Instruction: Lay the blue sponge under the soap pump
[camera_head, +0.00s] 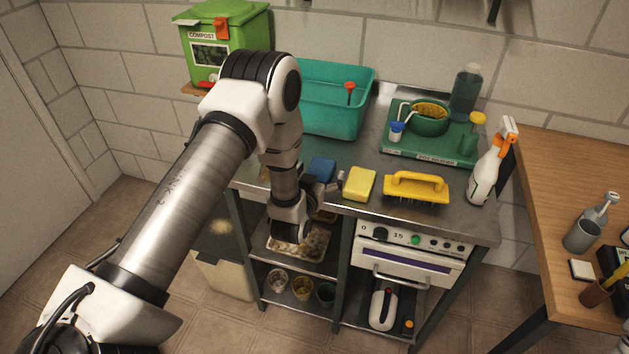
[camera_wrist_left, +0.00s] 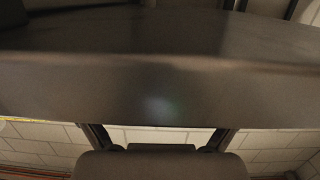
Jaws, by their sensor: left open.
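The blue sponge (camera_head: 321,169) lies near the left front of the steel bench, partly hidden behind my left arm and gripper. A grey soap pump (camera_head: 582,235) stands upright on the wooden table at the far right, well apart from the sponge. My left gripper (camera_head: 326,191) is at the bench's front edge, just in front of the blue sponge. It is open, and I see nothing held in it. In the left wrist view, the two fingers (camera_wrist_left: 160,136) are spread apart before a grey metal surface. My right gripper is not in view.
A yellow sponge (camera_head: 359,184) and a yellow-handled brush (camera_head: 416,187) lie right of the blue sponge. A spray bottle (camera_head: 487,172), green tray (camera_head: 400,153) and teal basin (camera_head: 325,122) stand on the steel bench (camera_head: 375,212). A gap separates it from the wooden table (camera_head: 560,165).

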